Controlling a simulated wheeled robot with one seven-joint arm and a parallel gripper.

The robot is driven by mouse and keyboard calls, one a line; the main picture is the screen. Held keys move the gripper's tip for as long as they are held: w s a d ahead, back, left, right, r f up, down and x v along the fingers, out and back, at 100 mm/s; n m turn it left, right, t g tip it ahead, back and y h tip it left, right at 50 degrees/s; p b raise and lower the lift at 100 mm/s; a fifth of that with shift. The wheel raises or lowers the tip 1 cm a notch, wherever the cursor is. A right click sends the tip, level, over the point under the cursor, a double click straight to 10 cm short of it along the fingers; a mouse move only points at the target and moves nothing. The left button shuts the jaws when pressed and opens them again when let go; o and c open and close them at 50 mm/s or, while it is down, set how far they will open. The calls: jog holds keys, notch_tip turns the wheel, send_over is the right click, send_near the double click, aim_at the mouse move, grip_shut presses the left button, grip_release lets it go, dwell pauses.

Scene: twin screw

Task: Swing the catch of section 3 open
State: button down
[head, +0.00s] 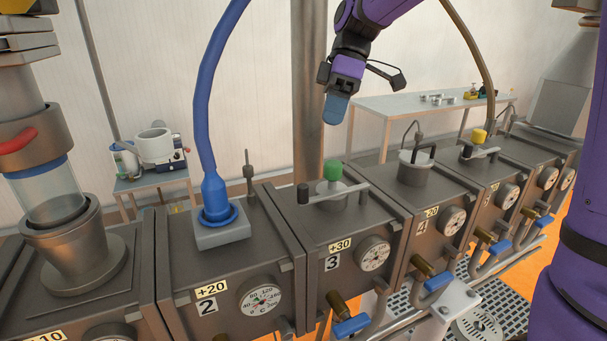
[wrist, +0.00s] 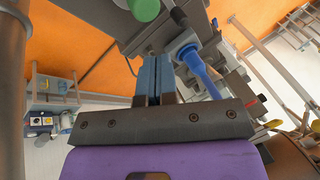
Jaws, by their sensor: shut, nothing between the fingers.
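Section 3 (head: 333,250) is a grey metal block with a "3" plate, a "+30" label and a dial. On its top a flat grey bar (head: 348,192), which looks like the catch, lies across the port under a green cap (head: 333,171). A black knob (head: 303,193) stands at the bar's left end. My gripper (head: 337,110) hangs in the air above the section, blue fingertips downward, apart from the bar. In the wrist view, the fingers (wrist: 155,78) are together and empty. The green cap (wrist: 145,8) and black knob (wrist: 179,16) show at the top edge there.
Section 2 (head: 215,270) with a thick blue hose (head: 208,110) stands to the left. A grey post (head: 309,80) rises behind section 3. Blue-handled valves (head: 352,325) stick out in front. Air above the bar is free.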

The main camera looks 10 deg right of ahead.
jog(key=w+n, duration=0.1)
jog(key=w+a+f+n+g, duration=0.1)
jog(key=w, duration=0.1)
jog(key=w+a+f+n+y, duration=0.1)
jog(key=shift+w+a+f+g, duration=0.1)
jog(key=shift+w+a+g, duration=0.1)
jog(key=shift+w+g, duration=0.2)
jog(key=x, duration=1)
jog(key=shift+s, duration=0.1)
jog(key=s, duration=0.2)
jog(key=shift+s, duration=0.95)
jog(key=shift+s+n, duration=0.1)
jog(key=shift+n, duration=0.2)
